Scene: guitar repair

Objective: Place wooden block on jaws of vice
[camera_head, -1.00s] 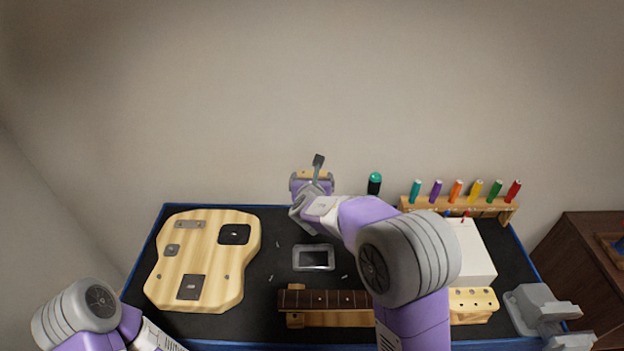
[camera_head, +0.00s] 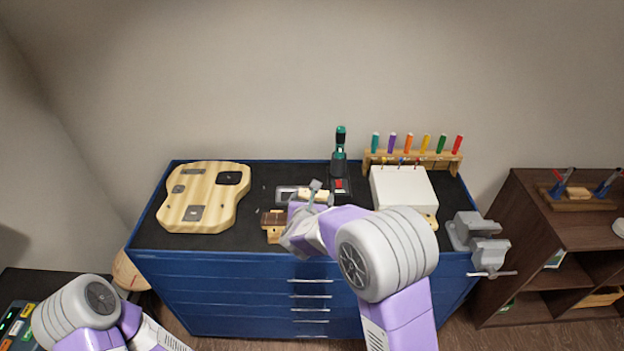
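The grey vice (camera_head: 466,230) is fixed at the front right corner of the blue workbench, with its jaws and handle at the bench edge. My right gripper (camera_head: 314,197) is above the middle of the bench, left of the vice and well apart from it. It appears shut on a small pale wooden block (camera_head: 318,193), which is partly hidden by the gripper. My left arm shows at the bottom left, but its gripper is out of view.
A guitar body (camera_head: 205,196) lies on the bench's left side. A guitar neck (camera_head: 272,220) is partly hidden by my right arm. A white box (camera_head: 403,187), a screwdriver rack (camera_head: 412,162) and a green-black tool (camera_head: 340,155) stand right and behind. A brown shelf (camera_head: 560,240) stands right.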

